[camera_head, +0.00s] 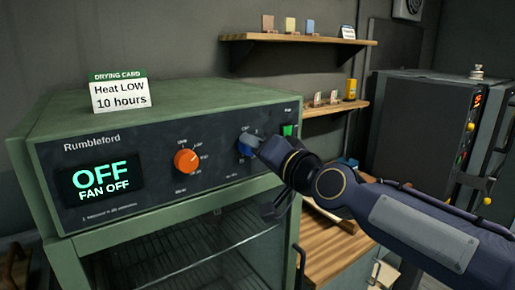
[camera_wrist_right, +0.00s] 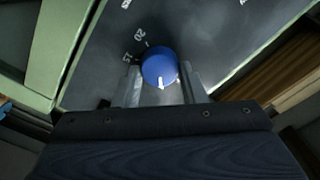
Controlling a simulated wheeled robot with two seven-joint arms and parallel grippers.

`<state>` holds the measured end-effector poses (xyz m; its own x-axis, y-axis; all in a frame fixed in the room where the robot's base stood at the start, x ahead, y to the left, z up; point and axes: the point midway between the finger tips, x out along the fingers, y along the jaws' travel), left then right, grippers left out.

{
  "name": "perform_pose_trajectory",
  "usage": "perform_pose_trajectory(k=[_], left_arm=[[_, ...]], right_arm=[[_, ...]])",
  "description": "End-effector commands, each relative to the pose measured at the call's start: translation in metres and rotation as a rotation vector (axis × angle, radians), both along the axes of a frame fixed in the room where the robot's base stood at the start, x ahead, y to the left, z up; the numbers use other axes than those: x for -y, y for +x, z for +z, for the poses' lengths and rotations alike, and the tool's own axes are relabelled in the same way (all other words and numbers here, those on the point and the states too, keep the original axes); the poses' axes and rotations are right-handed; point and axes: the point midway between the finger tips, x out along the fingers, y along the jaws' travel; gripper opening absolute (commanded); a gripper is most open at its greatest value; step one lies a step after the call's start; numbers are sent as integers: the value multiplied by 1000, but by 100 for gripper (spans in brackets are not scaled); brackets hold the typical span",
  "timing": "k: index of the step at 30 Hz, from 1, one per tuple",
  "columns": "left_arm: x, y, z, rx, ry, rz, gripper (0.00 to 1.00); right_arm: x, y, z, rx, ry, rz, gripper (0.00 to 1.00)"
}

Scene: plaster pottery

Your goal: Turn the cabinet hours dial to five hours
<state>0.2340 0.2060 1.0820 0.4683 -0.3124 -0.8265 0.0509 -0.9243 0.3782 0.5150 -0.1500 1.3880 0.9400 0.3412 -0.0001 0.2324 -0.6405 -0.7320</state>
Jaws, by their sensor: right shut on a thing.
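The drying cabinet (camera_head: 150,205) is green with a dark front panel. Its blue dial (camera_head: 245,150) sits right of the orange dial, partly hidden by my right gripper (camera_head: 252,145). In the right wrist view the blue dial (camera_wrist_right: 158,64) lies between the two fingers of my right gripper (camera_wrist_right: 160,82), which is shut on it. The dial's white pointer mark faces the bottom of that view. The numbers 20 and 15 show at its left; other marks are hidden or too small to read. The display (camera_head: 100,180) reads OFF and FAN OFF. My left gripper is out of view.
The orange dial (camera_head: 186,161) and a green switch (camera_head: 287,130) flank the blue dial. A card (camera_head: 120,95) on the cabinet top reads Heat LOW, 10 hours. Wooden shelves (camera_head: 300,40) hang behind, and a dark cabinet (camera_head: 415,130) stands at right.

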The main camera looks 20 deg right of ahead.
Motion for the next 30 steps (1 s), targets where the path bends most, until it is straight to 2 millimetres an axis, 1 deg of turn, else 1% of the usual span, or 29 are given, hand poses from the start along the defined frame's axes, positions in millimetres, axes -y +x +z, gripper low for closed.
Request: perform_pose_trajectory(k=[4,5,9,17,20,23,30], left_arm=[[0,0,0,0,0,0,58],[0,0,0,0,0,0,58],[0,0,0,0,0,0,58],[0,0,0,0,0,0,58],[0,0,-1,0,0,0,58],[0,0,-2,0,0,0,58],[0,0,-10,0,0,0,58]], right_arm=[[0,0,-1,-1,-1,0,14],[0,0,-1,-1,-1,0,40],[0,0,-1,-1,-1,0,58],[0,0,0,0,-1,0,58],[3,-6,0,2,0,-1,58],[8,-19,1,4,0,-2,58],[22,-57,-1,4,-2,-3,58]])
